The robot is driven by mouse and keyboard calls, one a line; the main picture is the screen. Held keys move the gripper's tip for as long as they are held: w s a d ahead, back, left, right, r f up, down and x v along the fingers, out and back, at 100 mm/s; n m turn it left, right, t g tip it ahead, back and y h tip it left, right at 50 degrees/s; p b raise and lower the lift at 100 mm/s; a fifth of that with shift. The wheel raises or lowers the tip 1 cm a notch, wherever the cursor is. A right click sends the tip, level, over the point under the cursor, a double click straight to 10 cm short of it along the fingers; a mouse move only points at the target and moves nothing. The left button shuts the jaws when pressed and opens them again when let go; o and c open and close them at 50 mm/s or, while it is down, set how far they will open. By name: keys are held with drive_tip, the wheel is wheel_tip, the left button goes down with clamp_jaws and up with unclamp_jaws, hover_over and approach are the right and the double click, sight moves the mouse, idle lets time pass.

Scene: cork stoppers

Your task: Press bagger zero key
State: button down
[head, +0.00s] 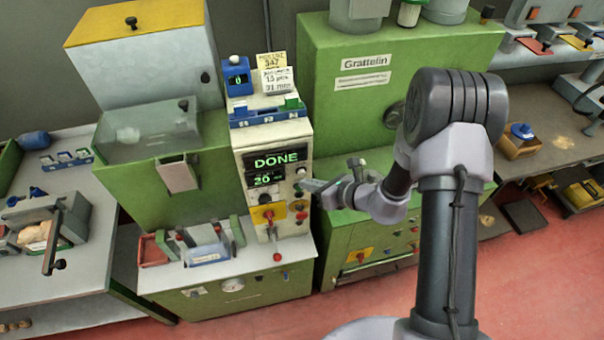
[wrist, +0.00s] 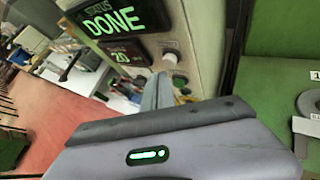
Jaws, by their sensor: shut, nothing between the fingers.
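The bagger's panel stands upright at the centre of the head view. Its upper display (head: 276,160) reads "DONE" and the lower display (head: 264,179) reads "20"; both displays also show in the wrist view (wrist: 122,18). A pale round key (wrist: 173,58) sits right of the displays under a small label too blurred to read; I cannot tell if it is the zero key. My gripper (head: 308,185) is shut and empty at the panel's right side. In the wrist view its fingertips (wrist: 157,88) are close to the pale key; contact cannot be made out.
A blue counter (head: 237,77) and a note stand on top. The green Grattelin machine (head: 345,110) is close on the right. Red floor is open in front.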

drive_tip(key=shift+w, duration=0.1)
drive_tip(key=shift+w+a, duration=0.15)
drive_tip(key=shift+w, duration=0.15)
drive_tip(key=shift+w+a, duration=0.1)
drive_tip(key=shift+w, duration=0.3)
idle(0.5)
idle(0.4)
drive_tip(key=shift+s+d+b, duration=0.25)
drive_tip(key=shift+s+b, duration=0.2)
drive_tip(key=shift+s, duration=0.35)
drive_tip(key=s, duration=0.2)
drive_tip(key=s+d+b, duration=0.1)
drive_tip(key=s, duration=0.2)
drive_tip(key=shift+d, duration=0.15)
drive_tip(key=shift+w+b, duration=0.1)
drive_tip(key=shift+b, duration=0.2)
